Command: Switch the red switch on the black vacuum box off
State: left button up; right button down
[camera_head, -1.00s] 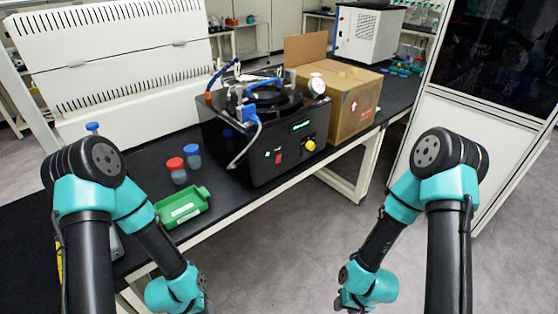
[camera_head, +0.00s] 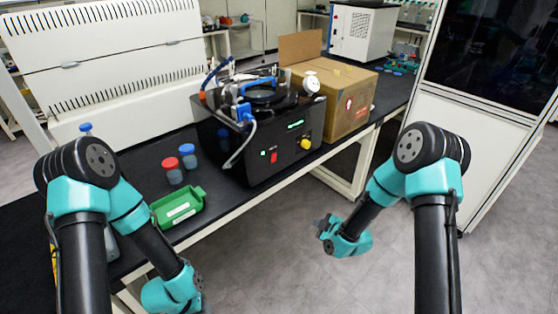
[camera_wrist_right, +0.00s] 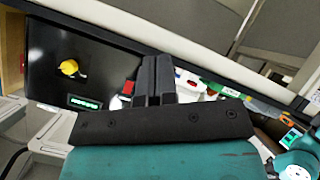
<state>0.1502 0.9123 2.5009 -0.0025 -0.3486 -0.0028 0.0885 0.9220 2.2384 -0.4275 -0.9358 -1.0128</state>
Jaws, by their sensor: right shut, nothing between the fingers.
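The black vacuum box (camera_head: 257,168) stands on the black bench, its front face toward the bench edge. The red switch (camera_head: 274,157) is low on that face, between a small green light and a yellow knob (camera_head: 305,144). My right gripper (camera_head: 321,226) is shut and empty, in front of the bench and below the switch, apart from the box. In the right wrist view its closed fingers (camera_wrist_right: 154,78) stand in front of the box face, with the red switch (camera_wrist_right: 128,87) just left of them, partly hidden. My left gripper is out of sight; only its arm shows.
A cardboard box (camera_head: 345,105) stands right of the vacuum box. A green tray (camera_head: 178,208) and two capped containers, red (camera_head: 173,172) and blue (camera_head: 187,155), stand to its left. The space in front of the bench is open floor.

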aim_at(275, 156)
jog(key=w+a+r+n+t+y, duration=0.2)
jog(key=w+r+n, duration=0.2)
jog(key=r+n, duration=0.2)
jog(key=w+a+r+n+t+y, duration=0.2)
jog(key=w+r+n+y, duration=0.1)
jog(key=w+r+n, duration=0.2)
notch_tip(275, 156, up, 2)
jog(key=shift+w+a+r+n+t+y, duration=0.1)
jog(key=shift+w+a+n+t+y, duration=0.2)
jog(key=shift+a+n+t, duration=0.15)
jog(key=x, duration=1.3)
jog(key=shift+w+a, duration=0.25)
jog(key=shift+w, duration=0.1)
jog(key=shift+d, duration=0.1)
